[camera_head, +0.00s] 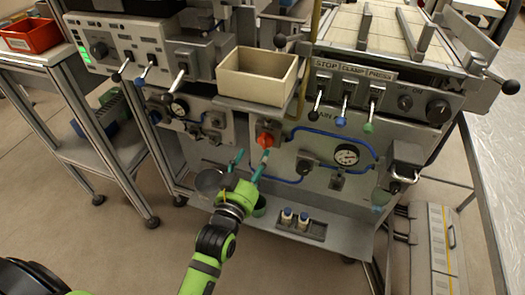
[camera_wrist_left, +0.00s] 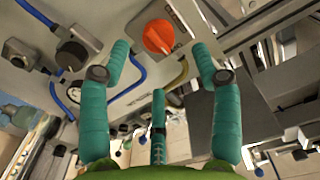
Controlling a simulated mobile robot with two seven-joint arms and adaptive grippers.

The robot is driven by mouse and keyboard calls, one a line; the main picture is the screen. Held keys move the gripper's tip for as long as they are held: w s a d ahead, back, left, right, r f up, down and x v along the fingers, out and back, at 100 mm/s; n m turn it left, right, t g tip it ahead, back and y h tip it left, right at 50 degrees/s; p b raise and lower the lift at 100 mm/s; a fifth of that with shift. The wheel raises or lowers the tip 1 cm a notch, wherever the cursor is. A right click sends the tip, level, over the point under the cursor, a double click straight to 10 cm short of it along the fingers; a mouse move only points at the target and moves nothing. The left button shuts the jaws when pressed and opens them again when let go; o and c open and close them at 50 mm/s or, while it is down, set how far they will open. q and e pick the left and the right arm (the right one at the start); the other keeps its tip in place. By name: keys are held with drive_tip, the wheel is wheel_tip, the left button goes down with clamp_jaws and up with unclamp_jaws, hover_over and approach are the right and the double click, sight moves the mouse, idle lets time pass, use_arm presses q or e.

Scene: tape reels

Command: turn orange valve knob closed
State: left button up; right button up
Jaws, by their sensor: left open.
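The orange valve knob (camera_head: 265,140) sits on the front panel of the machine, at the end of a blue hose line. My left gripper (camera_head: 251,162) is open just below and in front of the knob, apart from it. In the left wrist view the orange knob (camera_wrist_left: 158,37) shows between and beyond the tips of the two upper teal fingers (camera_wrist_left: 161,50). A third finger is below them. Nothing is between the fingers. The knob's exact turn angle is hard to tell. My right gripper is not in view.
A cream open box (camera_head: 257,88) stands on a shelf above the knob. A round grey dish (camera_head: 208,181) is left of my gripper. A tray with small bottles (camera_head: 303,226) is below right.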

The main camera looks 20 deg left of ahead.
sight(264, 145)
use_arm(q)
drive_tip(key=w, duration=0.6)
drive_tip(key=shift+w+d, duration=0.15)
drive_tip(key=shift+d, duration=0.05)
drive_tip(key=c, duration=1.1)
